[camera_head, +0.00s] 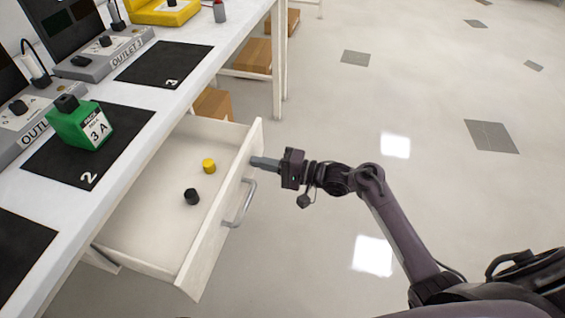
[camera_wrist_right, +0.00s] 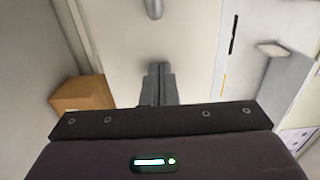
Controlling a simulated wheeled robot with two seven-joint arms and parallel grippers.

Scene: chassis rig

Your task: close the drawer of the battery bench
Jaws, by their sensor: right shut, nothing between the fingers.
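The white drawer (camera_head: 222,230) of the battery bench (camera_head: 190,88) stands pulled out in the head view. A yellow knob-like piece (camera_head: 209,166) and a black one (camera_head: 191,197) lie inside it. A grey bar handle (camera_head: 240,204) is on its front. My right gripper (camera_head: 254,162) is shut and empty, with its tips at the outer face of the drawer front, beyond the handle. I cannot tell whether they touch it. In the right wrist view the shut fingers (camera_wrist_right: 158,84) point at a pale surface, with the handle end (camera_wrist_right: 154,9) above them. My left gripper is not in view.
A green battery (camera_head: 83,125) stands on black mat 2 on the bench top, by grey outlet units (camera_head: 104,52). A yellow case (camera_head: 163,10) is farther back. Cardboard boxes (camera_head: 248,58) sit under the bench. The floor (camera_head: 330,100) right of the drawer is clear.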

